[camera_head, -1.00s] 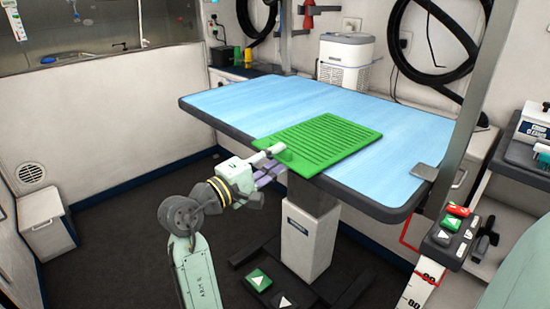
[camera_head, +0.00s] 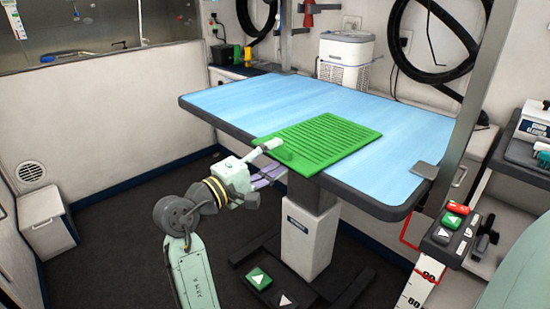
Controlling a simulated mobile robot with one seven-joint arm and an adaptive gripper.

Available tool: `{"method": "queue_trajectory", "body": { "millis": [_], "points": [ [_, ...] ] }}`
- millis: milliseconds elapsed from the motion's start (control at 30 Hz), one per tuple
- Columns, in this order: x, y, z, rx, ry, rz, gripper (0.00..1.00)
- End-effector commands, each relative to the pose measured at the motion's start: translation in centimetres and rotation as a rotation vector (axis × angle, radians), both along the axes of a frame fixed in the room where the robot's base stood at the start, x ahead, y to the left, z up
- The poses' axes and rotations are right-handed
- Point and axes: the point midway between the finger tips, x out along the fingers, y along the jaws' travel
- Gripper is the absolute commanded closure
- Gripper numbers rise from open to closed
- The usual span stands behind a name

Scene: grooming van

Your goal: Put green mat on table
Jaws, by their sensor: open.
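The green mat (camera_head: 325,143) lies flat on the blue top of the table (camera_head: 235,103), at its front edge left of the post. It is ribbed and has a raised tab at its near left corner. My gripper (camera_head: 270,163) is at that corner, just off the table's front edge. Its jaws are open, one finger near the tab and the other lower, by the table's edge. Whether a finger still touches the mat I cannot tell.
A grey upright post (camera_head: 463,130) stands at the table's right side, with a control panel (camera_head: 452,232) below it. A white appliance (camera_head: 345,60) stands behind the table. The table's left half is bare. A foot pedal (camera_head: 270,288) is on the floor beneath.

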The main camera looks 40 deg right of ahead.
Motion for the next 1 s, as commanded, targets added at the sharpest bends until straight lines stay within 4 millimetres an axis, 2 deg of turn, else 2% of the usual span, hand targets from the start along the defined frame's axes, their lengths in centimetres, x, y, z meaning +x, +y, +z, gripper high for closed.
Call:
{"method": "queue_trajectory", "body": {
  "millis": [300, 500, 667, 900, 1000],
  "points": [
    [-0.3, 6.8, -0.7, -0.001, 0.000, 0.007, 0.52],
    [-0.7, 9.9, -0.9, -0.001, 0.001, 0.004, 0.52],
    [-0.8, 10.9, -0.9, -0.001, 0.001, 0.002, 0.52],
    [-0.8, 11.1, -0.9, -0.001, 0.000, 0.004, 0.52],
    [0.6, 12.3, -0.3, -0.013, -0.032, 0.071, 0.52]
  ]
}}
